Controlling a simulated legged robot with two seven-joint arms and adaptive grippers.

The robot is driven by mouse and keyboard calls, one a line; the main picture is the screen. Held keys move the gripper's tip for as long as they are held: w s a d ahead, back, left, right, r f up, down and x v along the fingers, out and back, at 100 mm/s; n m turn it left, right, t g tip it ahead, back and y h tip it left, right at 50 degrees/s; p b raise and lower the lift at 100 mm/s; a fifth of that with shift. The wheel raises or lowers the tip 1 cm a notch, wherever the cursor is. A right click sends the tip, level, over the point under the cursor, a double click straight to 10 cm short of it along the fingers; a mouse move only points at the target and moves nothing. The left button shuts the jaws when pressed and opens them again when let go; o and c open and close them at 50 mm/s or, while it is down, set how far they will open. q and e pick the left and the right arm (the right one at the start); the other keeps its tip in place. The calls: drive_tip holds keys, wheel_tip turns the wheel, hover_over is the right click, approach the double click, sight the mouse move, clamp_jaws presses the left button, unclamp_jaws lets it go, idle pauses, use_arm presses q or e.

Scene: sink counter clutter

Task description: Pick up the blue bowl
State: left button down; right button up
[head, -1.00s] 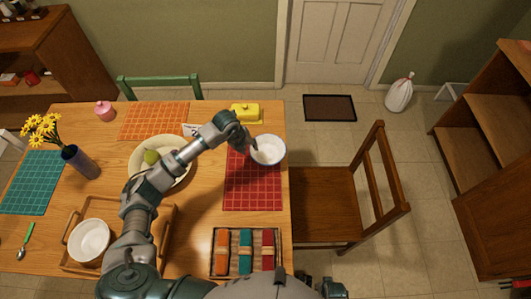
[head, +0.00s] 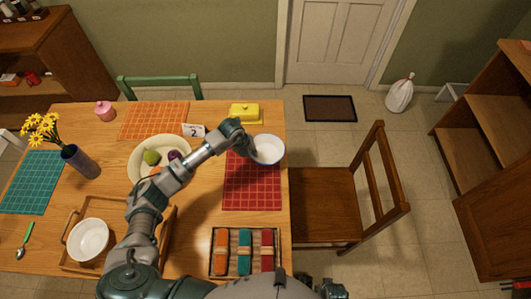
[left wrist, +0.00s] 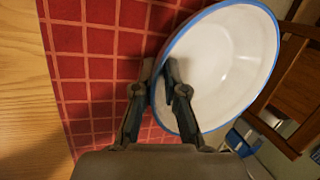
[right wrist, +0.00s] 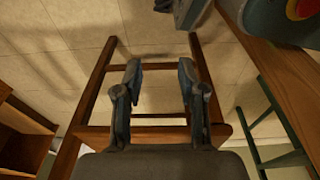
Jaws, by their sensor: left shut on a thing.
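The blue bowl (head: 268,150), white inside with a blue rim, is at the far right of the red placemat (head: 252,190), by the table's right edge. It also shows in the left wrist view (left wrist: 225,60). My left gripper (head: 250,150) is at the bowl's left side. In the left wrist view its fingers (left wrist: 160,80) are shut on the rim, one inside and one outside. I cannot tell whether the bowl's base touches the mat. My right gripper (right wrist: 160,75) is open and empty, low beside the table near the chair.
A yellow butter dish (head: 245,113) stands just behind the bowl. A large plate (head: 140,172) with fruit is left of the red mat, partly under my arm. Rolled napkins lie in a tray (head: 213,262) in front. A wooden chair (head: 325,200) stands right of the table.

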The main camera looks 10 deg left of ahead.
use_arm(q)
drive_tip(key=shift+s+f, duration=0.15)
drive_tip(key=shift+f, duration=0.1)
